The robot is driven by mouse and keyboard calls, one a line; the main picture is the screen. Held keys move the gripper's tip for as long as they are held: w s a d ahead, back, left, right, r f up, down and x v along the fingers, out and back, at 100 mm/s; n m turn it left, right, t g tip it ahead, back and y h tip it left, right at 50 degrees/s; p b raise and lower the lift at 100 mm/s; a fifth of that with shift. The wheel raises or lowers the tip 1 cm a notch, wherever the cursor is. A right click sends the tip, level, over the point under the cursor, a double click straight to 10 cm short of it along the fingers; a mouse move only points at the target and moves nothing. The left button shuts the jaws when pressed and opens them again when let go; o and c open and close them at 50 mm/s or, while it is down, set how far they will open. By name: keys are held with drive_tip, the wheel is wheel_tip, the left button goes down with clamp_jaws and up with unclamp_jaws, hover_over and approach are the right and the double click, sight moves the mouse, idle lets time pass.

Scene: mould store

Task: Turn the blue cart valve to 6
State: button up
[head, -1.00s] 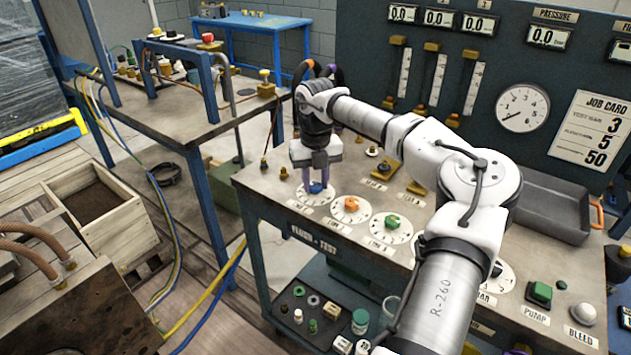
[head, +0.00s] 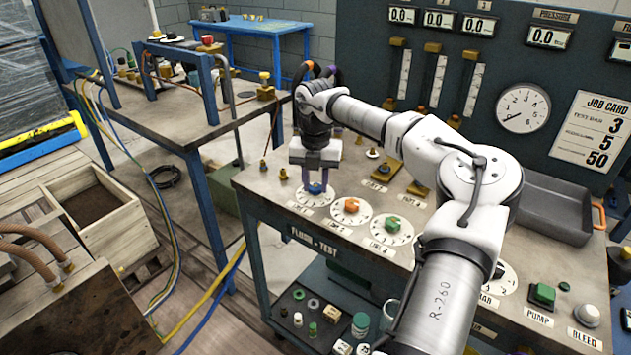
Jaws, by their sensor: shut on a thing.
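The blue valve (head: 316,187) is a small knob on a round white dial (head: 303,196) at the left end of the cart top. My gripper (head: 315,184) points down over it, with its fingers shut on the blue knob. The fingers and the wrist hide much of the knob, and the dial's numbers are too small to read here. An orange valve (head: 351,205) and a green valve (head: 392,222) sit on their own dials to the right.
The cart top (head: 345,262) carries a green pump button (head: 542,294), a white bleed button (head: 586,315) and a grey tray (head: 555,205). A panel with a pressure gauge (head: 523,107) and a job card (head: 591,130) stands behind. A workbench (head: 160,110) is at the left.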

sight(315, 186)
drive_tip(key=o, duration=1)
drive_tip(key=shift+c, duration=0.2)
wheel_tip(315, 186, up, 14)
drive_tip(key=shift+b, duration=0.45)
drive_tip(key=shift+f, duration=0.1)
